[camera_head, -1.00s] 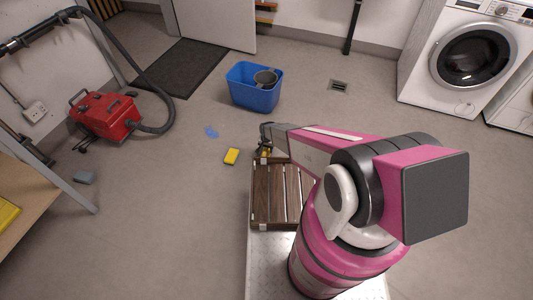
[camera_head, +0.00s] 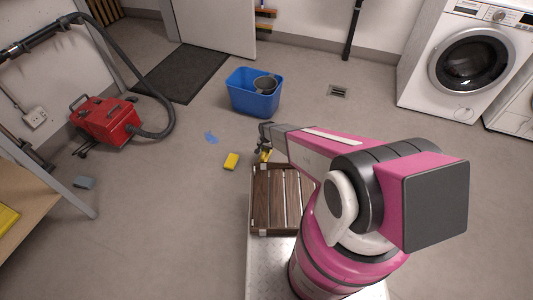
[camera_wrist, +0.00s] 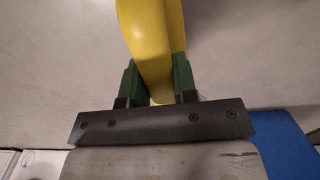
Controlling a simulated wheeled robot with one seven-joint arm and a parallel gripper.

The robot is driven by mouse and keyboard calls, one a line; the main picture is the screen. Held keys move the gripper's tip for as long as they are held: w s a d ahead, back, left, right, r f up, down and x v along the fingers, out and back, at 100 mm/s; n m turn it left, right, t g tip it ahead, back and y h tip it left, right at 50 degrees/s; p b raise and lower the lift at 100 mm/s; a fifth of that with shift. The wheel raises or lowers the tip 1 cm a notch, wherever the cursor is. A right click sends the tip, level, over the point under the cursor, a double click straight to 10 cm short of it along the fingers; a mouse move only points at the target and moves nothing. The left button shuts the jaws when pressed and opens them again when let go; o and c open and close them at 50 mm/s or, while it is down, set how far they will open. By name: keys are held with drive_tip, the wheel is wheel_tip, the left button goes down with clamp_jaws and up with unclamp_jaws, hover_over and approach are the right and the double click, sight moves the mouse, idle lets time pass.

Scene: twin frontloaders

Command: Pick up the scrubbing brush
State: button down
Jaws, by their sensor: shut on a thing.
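My gripper (camera_wrist: 155,82) is shut on a yellow, smooth, curved thing, which looks like the handle of the scrubbing brush (camera_wrist: 150,38). The green fingers press on it from both sides in the wrist view, and it runs up out of that picture. In the head view my gripper (camera_head: 262,147) is low near the floor, just beyond the slatted wooden crate, with a little yellow showing at it. The brush's bristles are not visible.
A yellow sponge (camera_head: 231,161) and a blue cloth (camera_head: 211,138) lie on the floor left of my gripper. The wooden crate (camera_head: 257,213) is close to my arm. A red vacuum (camera_head: 107,121) stands left.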

drive_tip(key=c, duration=1.9)
unclamp_jaws()
drive_tip(key=s+a+r, duration=0.4)
drive_tip(key=s+a, duration=0.1)
drive_tip(key=s+a+r, duration=0.2)
drive_tip(key=s+a, duration=0.1)
drive_tip(key=shift+r, duration=0.25)
drive_tip(key=shift+o, duration=0.2)
drive_tip(key=shift+w, duration=0.1)
drive_tip(key=shift+o, duration=0.7)
drive_tip(key=shift+w, duration=0.1)
